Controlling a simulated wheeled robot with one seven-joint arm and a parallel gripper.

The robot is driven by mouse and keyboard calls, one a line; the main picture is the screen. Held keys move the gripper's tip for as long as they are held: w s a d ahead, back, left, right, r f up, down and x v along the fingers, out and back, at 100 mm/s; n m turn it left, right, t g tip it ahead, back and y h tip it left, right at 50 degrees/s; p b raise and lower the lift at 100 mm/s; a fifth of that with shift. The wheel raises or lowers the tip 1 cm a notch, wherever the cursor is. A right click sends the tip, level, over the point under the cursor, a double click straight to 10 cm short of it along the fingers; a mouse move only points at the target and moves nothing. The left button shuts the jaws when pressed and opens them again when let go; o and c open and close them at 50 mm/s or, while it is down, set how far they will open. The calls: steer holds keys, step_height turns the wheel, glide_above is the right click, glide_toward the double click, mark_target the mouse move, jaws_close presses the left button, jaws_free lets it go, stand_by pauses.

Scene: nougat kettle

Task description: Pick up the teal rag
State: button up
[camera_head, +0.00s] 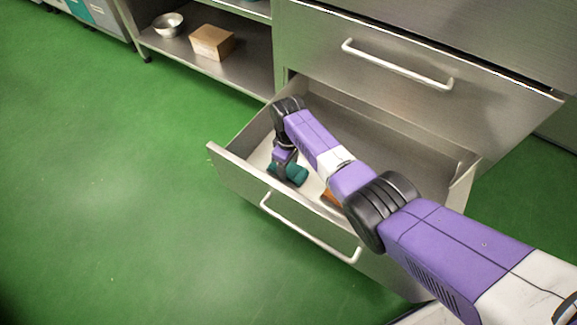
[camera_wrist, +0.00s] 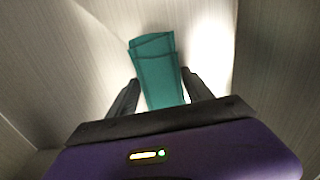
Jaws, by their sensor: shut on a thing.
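The teal rag (camera_head: 298,174) is inside the open metal drawer (camera_head: 228,163), near its left end. In the wrist view the folded rag (camera_wrist: 155,62) lies between the two dark fingers of my gripper (camera_wrist: 158,92). My gripper (camera_head: 284,172) reaches down into the drawer and is shut on the rag. The rag's near end is hidden by the gripper body. I cannot tell whether the rag touches the drawer floor.
An orange-brown item (camera_head: 329,198) lies in the drawer, partly hidden by my arm. A closed drawer with a white handle (camera_head: 398,65) is above. A shelf at the upper left holds a cardboard box (camera_head: 212,42) and a metal bowl (camera_head: 168,25). The green floor at left is clear.

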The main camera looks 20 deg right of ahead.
mark_target(289, 167)
step_height(289, 167, up, 20)
steer(key=p, duration=1.1)
